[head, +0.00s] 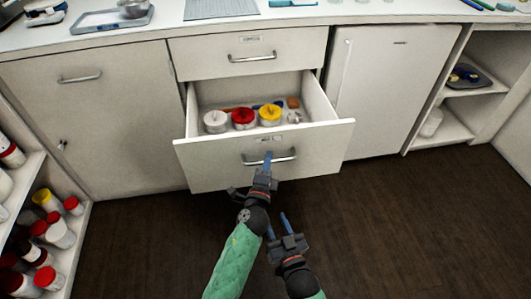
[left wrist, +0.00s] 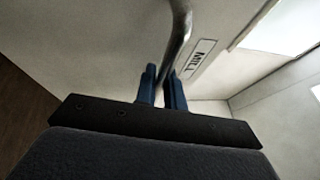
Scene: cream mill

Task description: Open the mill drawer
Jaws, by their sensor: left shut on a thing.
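The mill drawer (head: 220,161) is the lower drawer of the middle cabinet and stands pulled well out. Its bar handle (head: 285,157) is on the front, below a small label; in the left wrist view the label (left wrist: 201,58) reads MILL and the handle (left wrist: 180,28) runs down between the fingers. My left gripper (head: 267,160) is shut on this handle. The left fingertips also show in the left wrist view (left wrist: 161,85). My right gripper (head: 278,226) is lower and to the right, apart from the drawer, with its blue fingers spread and nothing seen between them.
Inside the drawer are a white jar (head: 215,121), a red-lidded jar (head: 243,118), a yellow-lidded jar (head: 270,114) and small items. The upper drawer (head: 285,58) is shut. A shelf of jars (head: 75,245) stands at left. The dark floor (head: 400,230) is clear at right.

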